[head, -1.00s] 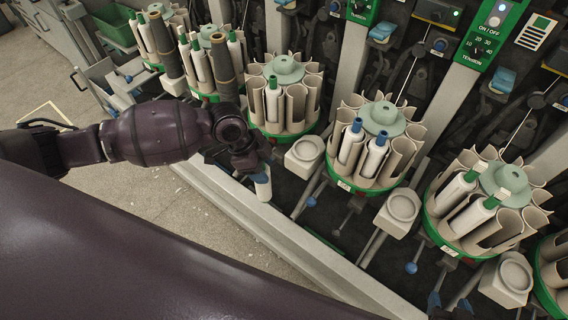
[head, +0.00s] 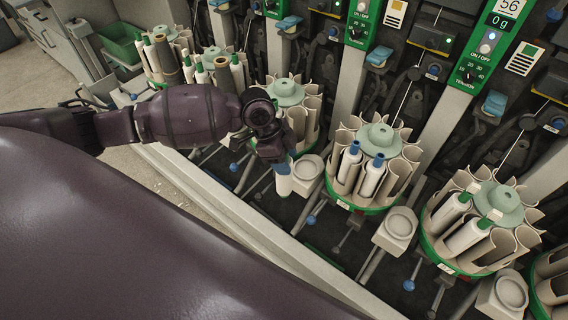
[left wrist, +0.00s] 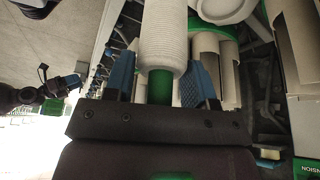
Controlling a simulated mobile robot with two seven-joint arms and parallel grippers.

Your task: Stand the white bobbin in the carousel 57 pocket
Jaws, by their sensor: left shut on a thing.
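My left gripper (head: 280,160) is shut on the white bobbin (head: 284,184), which hangs below it, roughly upright. In the left wrist view the blue fingers close on the bobbin's green tube end, and its white yarn body (left wrist: 164,40) extends beyond them. The bobbin is above the machine's front, left of the carousel with two blue-tipped bobbins (head: 374,135) and beside a pale round holder (head: 305,168). Another carousel (head: 497,192) with white bobbins stands farther right. The carousel labels are too small to read, so I cannot tell which is 57.
Carousels with dark and white bobbins (head: 215,52) stand at the left. A panel reading 56 (head: 508,8) is at the top right. Pale round holders (head: 400,222) and levers jut out between carousels.

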